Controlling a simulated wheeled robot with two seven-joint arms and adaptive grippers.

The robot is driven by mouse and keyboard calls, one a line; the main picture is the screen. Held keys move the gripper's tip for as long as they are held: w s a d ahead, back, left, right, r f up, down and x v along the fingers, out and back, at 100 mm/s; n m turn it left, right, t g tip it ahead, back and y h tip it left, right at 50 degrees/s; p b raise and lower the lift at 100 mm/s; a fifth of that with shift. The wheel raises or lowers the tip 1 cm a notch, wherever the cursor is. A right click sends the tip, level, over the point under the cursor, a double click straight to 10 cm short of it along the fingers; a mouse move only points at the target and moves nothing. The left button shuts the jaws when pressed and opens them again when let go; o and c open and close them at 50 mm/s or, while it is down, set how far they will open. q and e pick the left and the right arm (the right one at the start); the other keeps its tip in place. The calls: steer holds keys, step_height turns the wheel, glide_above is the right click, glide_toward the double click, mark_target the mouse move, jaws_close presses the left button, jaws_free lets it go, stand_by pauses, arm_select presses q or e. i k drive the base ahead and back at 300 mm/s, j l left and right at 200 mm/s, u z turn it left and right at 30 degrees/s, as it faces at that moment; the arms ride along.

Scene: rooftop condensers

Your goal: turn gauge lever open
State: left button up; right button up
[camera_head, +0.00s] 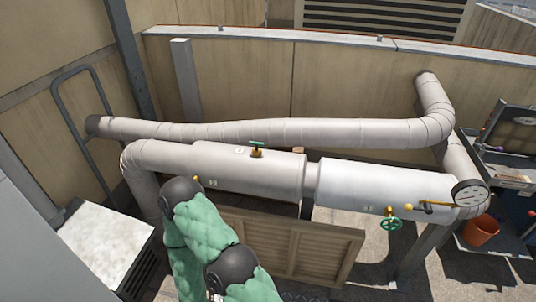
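A round white-faced gauge (468,193) sits at the right end of the lower grey pipe. Just left of it is a small brass valve with a yellow lever (440,205), which lies roughly level along the pipe. One of my green-covered arms with black joints fills the lower middle, well left of the gauge. Neither gripper shows.
A green handwheel (391,225) hangs below the pipe, left of the lever. Another green-handled valve (257,147) stands on the pipe farther left. An orange bucket (481,231) is at the right. A wooden louvred panel (290,245) stands below the pipe.

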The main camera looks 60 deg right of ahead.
mark_target(428, 209)
steer(key=l+z, duration=0.15)
steer(key=z, duration=0.3)
steer(key=k+l+z, duration=0.1)
steer(key=z, duration=0.3)
steer(key=l+z, duration=0.2)
steer(key=z, duration=0.25)
steer(key=j+z, duration=0.2)
steer(key=z, duration=1.65)
